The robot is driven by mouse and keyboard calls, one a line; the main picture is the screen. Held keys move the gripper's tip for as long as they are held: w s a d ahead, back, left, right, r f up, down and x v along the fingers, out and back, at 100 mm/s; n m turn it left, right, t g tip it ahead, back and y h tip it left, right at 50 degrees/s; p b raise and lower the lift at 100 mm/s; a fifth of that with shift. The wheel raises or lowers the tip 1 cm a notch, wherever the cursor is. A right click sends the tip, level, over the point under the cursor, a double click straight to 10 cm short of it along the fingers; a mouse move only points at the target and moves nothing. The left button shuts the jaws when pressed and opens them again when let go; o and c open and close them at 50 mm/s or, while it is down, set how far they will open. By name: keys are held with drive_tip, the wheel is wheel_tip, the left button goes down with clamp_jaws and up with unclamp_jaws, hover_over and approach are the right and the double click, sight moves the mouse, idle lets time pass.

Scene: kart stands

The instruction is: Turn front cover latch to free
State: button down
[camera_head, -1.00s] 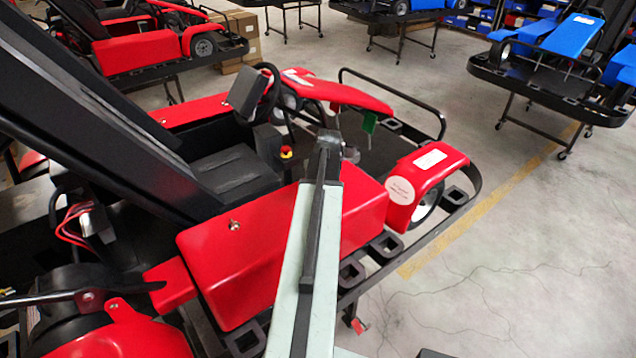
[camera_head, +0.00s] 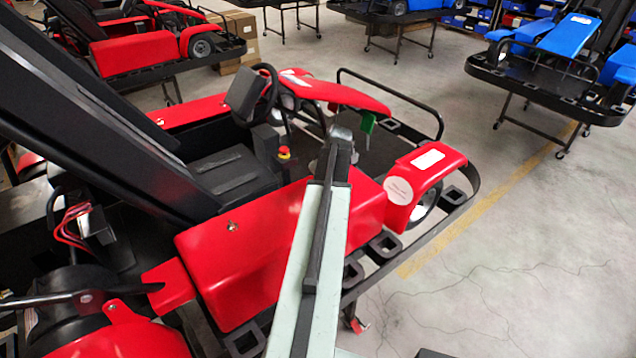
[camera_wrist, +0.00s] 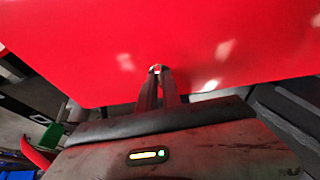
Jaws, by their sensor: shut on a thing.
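The front cover latch is a small metallic piece (camera_wrist: 155,69) on the red side cover. In the wrist view it sits between the fingertips of my gripper (camera_wrist: 156,76), which is shut on it. Most of the latch is hidden by the fingers, so its angle cannot be told. In the head view my arm hides the front latch and the fingertips. The red side cover (camera_head: 262,250) lies along the kart's near side. A second, rear latch (camera_head: 232,226) shows on the cover, left of my arm.
The kart's steering wheel (camera_head: 268,92) and a red-topped button (camera_head: 284,153) are beyond my arm. A black bumper frame (camera_head: 445,212) runs along the near side. Blue karts on a stand (camera_head: 560,85) are at the far right.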

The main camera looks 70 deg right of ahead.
drive_tip(key=shift+w, duration=0.2)
drive_tip(key=c, duration=1.5)
unclamp_jaws()
drive_tip(key=p+v, duration=0.7)
drive_tip(key=shift+s+a+r, duration=0.1)
drive_tip(key=shift+r, duration=0.3)
